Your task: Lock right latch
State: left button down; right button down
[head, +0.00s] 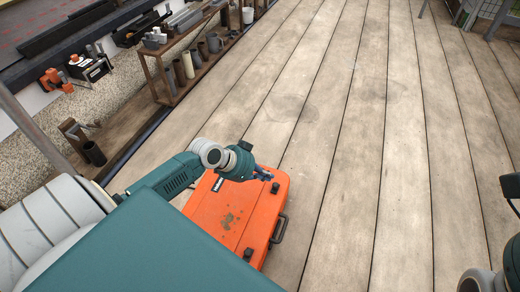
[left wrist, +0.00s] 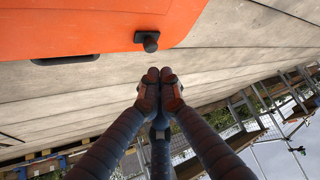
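An orange case (head: 222,222) lies closed on the planks in the head view, with a dark handle (head: 278,230) on its right-hand side. One dark latch (head: 275,187) is at its upper right corner, another latch (head: 248,254) nearer my body. My left gripper (head: 265,174) is at the upper corner, close to the first latch. In the left wrist view my left gripper's fingertips (left wrist: 160,76) are together with nothing seen between them. They appear just short of a dark latch knob (left wrist: 149,41) on the orange case (left wrist: 90,25), apart from it in the picture. My right gripper is only partly visible at the right edge.
A wooden rack (head: 178,88) with pots and pipe pieces stands at the upper left. A black and white box (head: 88,65) and orange tools lie on the ledge beyond. The plank floor (head: 350,150) right of the case is clear.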

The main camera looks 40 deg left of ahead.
pick_arm(q)
jog(key=shift+v, duration=2.3)
